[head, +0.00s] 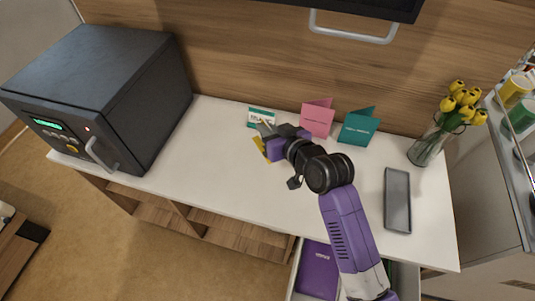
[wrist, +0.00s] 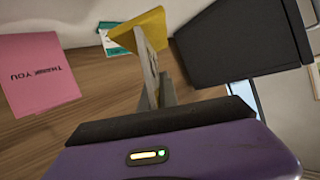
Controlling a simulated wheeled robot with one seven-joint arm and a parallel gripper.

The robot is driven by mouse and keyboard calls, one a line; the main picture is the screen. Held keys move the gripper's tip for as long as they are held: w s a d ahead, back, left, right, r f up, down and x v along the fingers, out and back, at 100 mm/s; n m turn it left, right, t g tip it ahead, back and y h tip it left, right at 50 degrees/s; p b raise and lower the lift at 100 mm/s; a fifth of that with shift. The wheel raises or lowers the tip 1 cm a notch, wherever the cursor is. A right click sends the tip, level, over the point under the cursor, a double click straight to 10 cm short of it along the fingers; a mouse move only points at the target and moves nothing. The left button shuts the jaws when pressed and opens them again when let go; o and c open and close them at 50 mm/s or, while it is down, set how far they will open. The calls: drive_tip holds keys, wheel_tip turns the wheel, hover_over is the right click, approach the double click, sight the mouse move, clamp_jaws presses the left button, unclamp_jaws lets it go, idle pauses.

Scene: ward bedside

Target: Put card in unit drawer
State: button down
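My gripper (head: 265,132) is over the back middle of the white tabletop. A yellow card (head: 261,149) is at its fingers. In the wrist view the yellow card (wrist: 138,33) sits at the tips of my gripper (wrist: 154,78), whose fingers are close together and appear to pinch it. A white and teal card (head: 262,114), a pink card (head: 317,118) and a teal card (head: 358,127) stand along the back of the top. The unit's drawer (head: 293,272) is pulled out below the front edge, partly hidden by my arm. A purple book (head: 317,271) lies in it.
A black box-shaped appliance (head: 127,105) stands at the left of the white top (head: 225,175). A grey tray (head: 397,200) and a glass vase of yellow flowers (head: 428,148) are at the right. A cart (head: 512,165) stands beyond the right end. The left-middle top is clear.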

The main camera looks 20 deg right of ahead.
wheel_tip(320, 180, down, 13)
drive_tip(key=shift+r+b, duration=0.1)
drive_tip(key=shift+b, duration=0.3)
drive_tip(key=shift+f, duration=0.25)
drive_tip(key=c, duration=1.6)
unclamp_jaws()
drive_tip(key=shift+r, duration=0.1)
drive_tip(key=shift+r, duration=0.15)
drive_tip(key=b+v, duration=0.1)
drive_tip(key=v, duration=1.1)
